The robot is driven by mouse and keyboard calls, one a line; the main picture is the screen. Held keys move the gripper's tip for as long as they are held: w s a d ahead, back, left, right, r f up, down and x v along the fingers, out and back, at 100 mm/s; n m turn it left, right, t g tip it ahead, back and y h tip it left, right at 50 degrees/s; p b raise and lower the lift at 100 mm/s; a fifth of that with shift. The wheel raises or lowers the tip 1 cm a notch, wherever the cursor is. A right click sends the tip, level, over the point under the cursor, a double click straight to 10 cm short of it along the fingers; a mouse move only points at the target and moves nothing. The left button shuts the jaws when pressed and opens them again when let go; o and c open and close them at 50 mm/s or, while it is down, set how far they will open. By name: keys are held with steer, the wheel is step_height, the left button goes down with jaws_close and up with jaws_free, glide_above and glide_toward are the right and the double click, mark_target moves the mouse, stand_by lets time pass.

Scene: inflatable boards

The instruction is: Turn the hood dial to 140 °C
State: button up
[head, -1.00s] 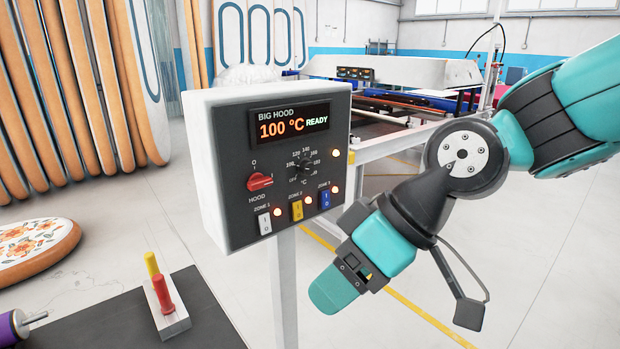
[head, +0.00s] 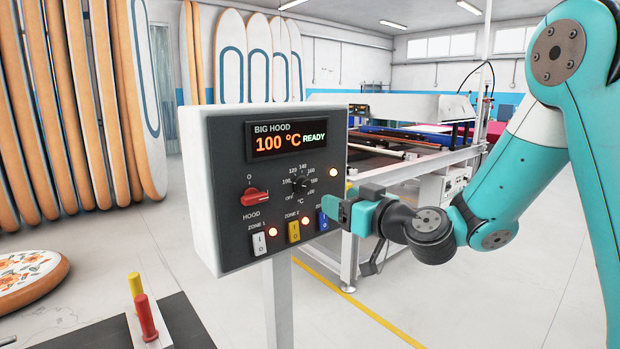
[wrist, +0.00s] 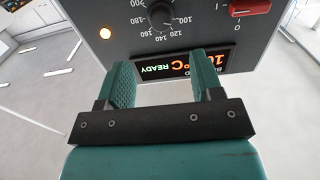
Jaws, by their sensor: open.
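The hood dial (head: 303,187) is a black round knob with a printed temperature scale on the front of the grey control box (head: 228,210). The display (head: 290,142) above it reads 100 °C READY. In the wrist view the panel is upside down, and the dial (wrist: 162,17) sits beyond the fingertips, its white mark toward the 100 side. My gripper (head: 331,210) is beside the panel's lower right, partly covering the blue switch area. In the wrist view my gripper (wrist: 163,72) has its two teal fingers apart with nothing between them, clear of the dial.
A red hood switch (head: 254,196) sits left of the dial. White (head: 259,244), yellow (head: 293,231) and blue (head: 323,221) zone switches line the panel's bottom, with lit orange lamps. A block with red and yellow pegs (head: 146,318) stands lower left.

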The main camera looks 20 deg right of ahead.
mark_target(307, 187)
steer(key=p+x, duration=0.4)
steer(key=x, duration=0.5)
steer(key=shift+w+a+r+p, duration=0.15)
steer(key=shift+w+p, duration=0.05)
steer(key=shift+p, duration=0.2)
steer(key=shift+w+a, duration=0.15)
steer(key=shift+w, duration=0.2)
steer(key=c, duration=0.9)
